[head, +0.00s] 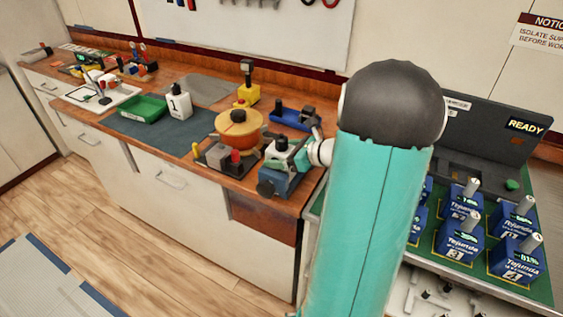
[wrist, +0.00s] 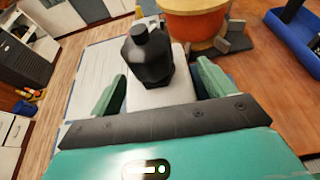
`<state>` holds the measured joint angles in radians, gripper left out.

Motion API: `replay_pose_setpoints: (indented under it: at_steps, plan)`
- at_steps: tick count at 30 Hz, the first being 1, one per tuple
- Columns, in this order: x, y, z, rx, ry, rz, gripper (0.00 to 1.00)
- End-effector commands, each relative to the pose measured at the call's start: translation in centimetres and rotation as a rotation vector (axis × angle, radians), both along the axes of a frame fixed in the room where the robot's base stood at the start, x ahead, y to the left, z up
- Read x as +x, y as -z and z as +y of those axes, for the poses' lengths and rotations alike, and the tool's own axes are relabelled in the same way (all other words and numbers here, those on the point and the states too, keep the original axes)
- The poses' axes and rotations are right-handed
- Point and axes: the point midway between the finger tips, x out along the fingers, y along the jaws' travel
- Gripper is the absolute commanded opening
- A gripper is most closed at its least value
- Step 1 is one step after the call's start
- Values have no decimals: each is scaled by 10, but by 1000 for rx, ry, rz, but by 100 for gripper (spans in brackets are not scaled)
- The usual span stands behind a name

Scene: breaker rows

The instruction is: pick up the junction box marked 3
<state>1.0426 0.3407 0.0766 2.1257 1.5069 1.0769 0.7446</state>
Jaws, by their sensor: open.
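A white box with a dark top (head: 281,145) stands near the counter's right end. It also shows in the wrist view (wrist: 160,97), with its black, bottle-shaped top part pointing away from the gripper base. No number can be read on it. My gripper (wrist: 162,85) is open, with one green finger on each side of the white box. I cannot tell whether the fingers touch it. In the head view my teal arm hides part of the gripper. Another white box marked 1 (head: 178,104) with a dark top stands further left.
An orange round pot (head: 239,130) stands close behind the white box. A blue device with a dark knob (head: 265,188) is at the counter's front edge. A green tray (head: 143,108) is further left. Several blue units (head: 462,240) stand on a green board at right.

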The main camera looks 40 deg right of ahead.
Motion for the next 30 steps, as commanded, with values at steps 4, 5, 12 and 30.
replay_pose_setpoints:
  at_steps: [4,5,12,30]
  plan:
    - [1,0,0,0,1,0,82]
    - [1,0,0,0,1,0,82]
    - [1,0,0,0,1,0,43]
    - [2,-31,0,-8,-2,-6,14]
